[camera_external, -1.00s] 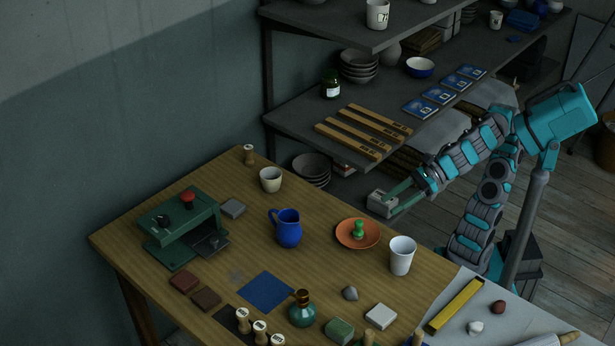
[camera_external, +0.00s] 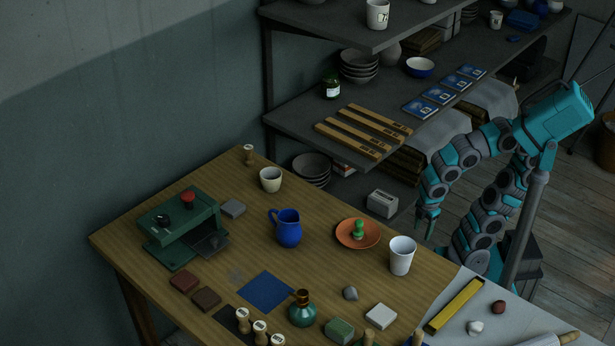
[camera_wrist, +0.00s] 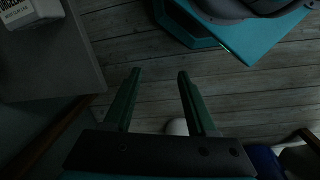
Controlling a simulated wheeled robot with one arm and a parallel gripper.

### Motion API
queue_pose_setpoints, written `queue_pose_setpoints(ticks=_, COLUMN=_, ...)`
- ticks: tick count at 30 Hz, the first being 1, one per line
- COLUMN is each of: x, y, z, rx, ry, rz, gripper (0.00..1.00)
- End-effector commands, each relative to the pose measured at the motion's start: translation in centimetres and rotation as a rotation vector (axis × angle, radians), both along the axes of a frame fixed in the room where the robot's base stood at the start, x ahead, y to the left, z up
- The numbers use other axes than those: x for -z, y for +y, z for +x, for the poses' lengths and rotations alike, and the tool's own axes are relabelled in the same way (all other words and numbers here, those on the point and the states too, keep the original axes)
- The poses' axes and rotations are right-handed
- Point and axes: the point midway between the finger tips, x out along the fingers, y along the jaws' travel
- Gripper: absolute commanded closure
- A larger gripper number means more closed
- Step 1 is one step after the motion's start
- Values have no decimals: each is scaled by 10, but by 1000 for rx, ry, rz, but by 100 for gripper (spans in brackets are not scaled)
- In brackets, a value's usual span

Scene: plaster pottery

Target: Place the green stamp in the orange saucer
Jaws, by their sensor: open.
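The green stamp (camera_external: 359,229) stands upright in the orange saucer (camera_external: 344,240) on the wooden table, in the external view. My gripper (camera_external: 429,237) hangs fingers down beyond the table's right edge, to the right of the saucer and apart from it. In the wrist view my gripper (camera_wrist: 156,75) shows two green fingers spread apart with nothing between them. Floorboards lie below them. Neither the stamp nor the saucer can be made out in the wrist view.
A white cup (camera_external: 401,256) stands between the saucer and my arm. A blue jug (camera_external: 288,229) is left of the saucer. A shelf (camera_external: 290,121) stands behind the table, with a pale labelled block (camera_external: 382,203) low on it. The table between jug and saucer is clear.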

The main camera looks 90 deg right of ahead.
Motion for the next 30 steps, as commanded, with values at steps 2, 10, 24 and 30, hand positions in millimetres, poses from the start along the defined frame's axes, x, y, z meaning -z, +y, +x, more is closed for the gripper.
queue_pose_setpoints(ticks=2, x=10, y=1, z=-19, rx=213, ry=60, rz=31, gripper=43)
queue_pose_setpoints(ticks=10, x=20, y=11, z=-43, rx=531, ry=143, rz=69, gripper=43)
queue_pose_setpoints(ticks=24, x=-10, y=11, z=-43, rx=529, ry=143, rz=68, gripper=43)
queue_pose_setpoints(ticks=30, x=-10, y=11, z=-43, rx=529, ry=143, rz=68, gripper=43)
